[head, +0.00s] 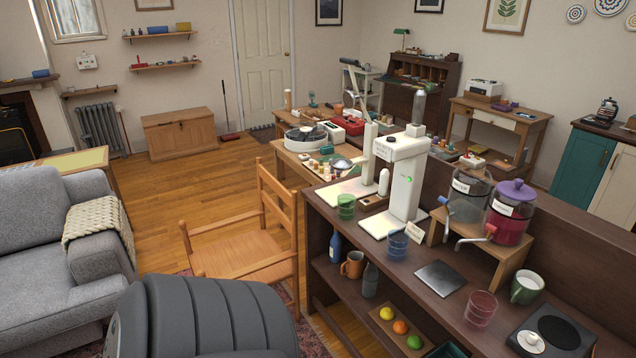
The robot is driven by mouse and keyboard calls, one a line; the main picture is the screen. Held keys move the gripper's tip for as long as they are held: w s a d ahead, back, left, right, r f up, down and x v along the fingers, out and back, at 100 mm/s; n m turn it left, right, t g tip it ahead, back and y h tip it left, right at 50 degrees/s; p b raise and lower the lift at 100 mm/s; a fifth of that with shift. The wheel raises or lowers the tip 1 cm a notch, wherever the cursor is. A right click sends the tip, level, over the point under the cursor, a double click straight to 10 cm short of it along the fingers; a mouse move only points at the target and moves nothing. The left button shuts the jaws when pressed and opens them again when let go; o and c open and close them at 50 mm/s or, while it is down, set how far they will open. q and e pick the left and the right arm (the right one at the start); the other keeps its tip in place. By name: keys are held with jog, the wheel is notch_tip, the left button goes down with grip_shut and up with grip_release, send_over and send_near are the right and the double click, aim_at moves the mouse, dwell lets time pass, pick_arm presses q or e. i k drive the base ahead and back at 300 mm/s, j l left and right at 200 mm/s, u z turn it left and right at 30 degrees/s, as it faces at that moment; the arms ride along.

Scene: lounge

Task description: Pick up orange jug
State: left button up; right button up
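An orange-brown jug (352,265) stands upright on the lower shelf of the dark wooden counter, with its handle on the left side. It sits between a blue bottle (336,245) on its left and a grey bottle (370,280) on its right. The countertop is above it, and the front side of the shelf is open. Neither of my grippers shows in the head view.
The counter (455,265) carries a white machine (403,180), two drink dispensers, cups and a green mug (526,287). Several fruits lie on the lower shelf. A wooden chair (240,240) stands left of the counter. A dark grey ribbed shape (205,320) fills the bottom foreground.

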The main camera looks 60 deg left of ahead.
aim_at(352, 266)
jog(key=u, duration=1.7)
